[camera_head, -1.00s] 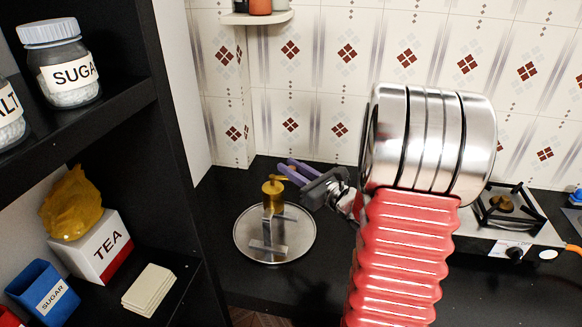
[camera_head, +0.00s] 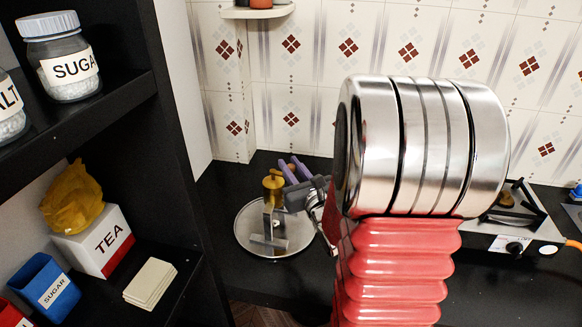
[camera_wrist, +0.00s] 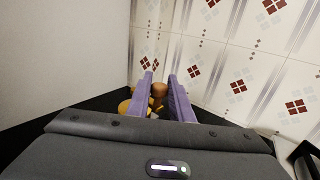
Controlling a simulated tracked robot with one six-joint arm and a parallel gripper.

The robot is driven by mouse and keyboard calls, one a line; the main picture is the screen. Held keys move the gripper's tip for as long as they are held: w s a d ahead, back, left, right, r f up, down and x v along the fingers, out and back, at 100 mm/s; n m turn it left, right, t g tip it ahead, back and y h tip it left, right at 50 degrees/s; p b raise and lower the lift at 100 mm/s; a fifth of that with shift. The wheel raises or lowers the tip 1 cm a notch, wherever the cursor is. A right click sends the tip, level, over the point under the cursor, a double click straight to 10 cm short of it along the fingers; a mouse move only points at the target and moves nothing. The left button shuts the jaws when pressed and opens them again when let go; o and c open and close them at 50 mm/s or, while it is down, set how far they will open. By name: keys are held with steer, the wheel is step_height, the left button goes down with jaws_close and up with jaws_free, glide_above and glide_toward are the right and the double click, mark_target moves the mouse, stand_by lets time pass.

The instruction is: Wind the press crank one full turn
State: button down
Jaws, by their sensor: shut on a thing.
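The press (camera_head: 272,222) stands on a round metal tray on the black counter, with a grey metal frame and a brass-coloured top. In the wrist view its yellow parts (camera_wrist: 126,107) lie left of and behind the fingers. My gripper (camera_head: 290,163) is beside the press's top in the head view. In the wrist view my gripper's two purple fingers (camera_wrist: 160,80) are shut on a brown knob (camera_wrist: 157,89), which appears to be the crank's handle. The crank's arm is mostly hidden by the fingers and gripper body.
The round tray (camera_head: 305,238) is under the press. A tiled wall (camera_head: 350,110) rises behind it. A black shelf (camera_head: 170,120) with jars and boxes stands at left. A stove (camera_head: 530,238) is at right, partly behind my arm.

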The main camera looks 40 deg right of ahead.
stand_by(0.3)
steer(key=c, duration=1.6)
jaws_free()
steer(key=shift+o, duration=0.2)
steer(key=shift+r, duration=0.1)
steer(key=shift+r, duration=4.9)
steer(key=shift+c, duration=0.3)
